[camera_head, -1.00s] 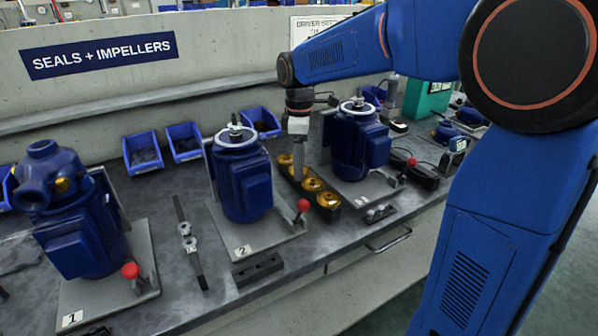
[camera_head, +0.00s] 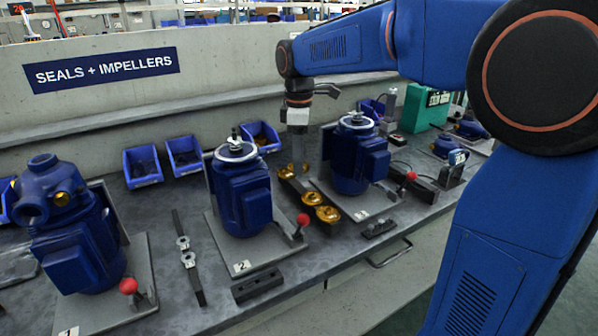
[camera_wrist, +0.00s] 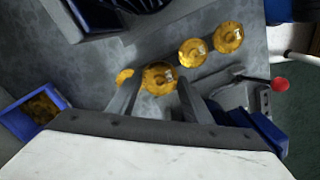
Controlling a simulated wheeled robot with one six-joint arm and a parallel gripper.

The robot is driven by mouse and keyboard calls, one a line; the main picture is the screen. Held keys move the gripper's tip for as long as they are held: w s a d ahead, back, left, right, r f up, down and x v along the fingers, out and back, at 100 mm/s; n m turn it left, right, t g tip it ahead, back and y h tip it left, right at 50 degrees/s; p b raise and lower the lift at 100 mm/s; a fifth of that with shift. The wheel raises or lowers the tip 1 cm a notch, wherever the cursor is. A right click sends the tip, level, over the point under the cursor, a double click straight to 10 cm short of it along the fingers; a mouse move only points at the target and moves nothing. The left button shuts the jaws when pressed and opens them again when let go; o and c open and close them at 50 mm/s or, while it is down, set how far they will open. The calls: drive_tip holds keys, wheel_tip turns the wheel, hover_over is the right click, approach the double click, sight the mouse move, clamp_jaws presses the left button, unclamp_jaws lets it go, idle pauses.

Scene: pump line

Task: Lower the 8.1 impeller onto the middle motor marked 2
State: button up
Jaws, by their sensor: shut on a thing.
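The middle motor (camera_head: 243,200), blue with a pale ring and a stub on top, stands upright on a grey plate with label 2 (camera_head: 241,267). My gripper (camera_head: 297,168) is low over the impeller rack, right of that motor. In the wrist view its fingers (camera_wrist: 160,78) are shut on a gold impeller (camera_wrist: 160,76). A blue part of the middle motor (camera_wrist: 258,130) shows at the right of the wrist view, mostly hidden by my gripper. Other gold impellers (camera_wrist: 192,52) sit in a row beyond. No 8.1 marking is legible.
Motor 3 (camera_head: 357,160) stands close to the right of my gripper, and motor 1 (camera_head: 72,235) at the left. Red-knobbed levers (camera_head: 303,219) stand beside the motors. Blue bins (camera_head: 184,153) line the back. A dark bar with washers (camera_head: 188,258) lies left of the middle motor.

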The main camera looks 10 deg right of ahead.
sight(235, 139)
drive_tip(key=r, duration=0.2)
drive_tip(key=a+r, duration=0.1)
drive_tip(key=r, duration=0.1)
drive_tip(key=a+r, duration=0.1)
drive_tip(key=r, duration=0.1)
drive_tip(key=shift+s, duration=0.2)
drive_tip(key=s+a+r, duration=0.4)
drive_tip(key=a+r, duration=0.3)
drive_tip(key=r, duration=0.1)
drive_tip(key=s+a+r, duration=0.5)
drive_tip(key=a+r, duration=0.2)
drive_tip(key=r, duration=0.1)
drive_tip(key=shift+n, duration=0.4)
drive_tip(key=shift+w+f, duration=0.15)
drive_tip(key=shift+f, duration=3.2)
drive_tip(key=shift+f, duration=0.25)
drive_tip(key=o, duration=1.1)
drive_tip(key=shift+o, duration=0.8)
drive_tip(key=o, duration=0.7)
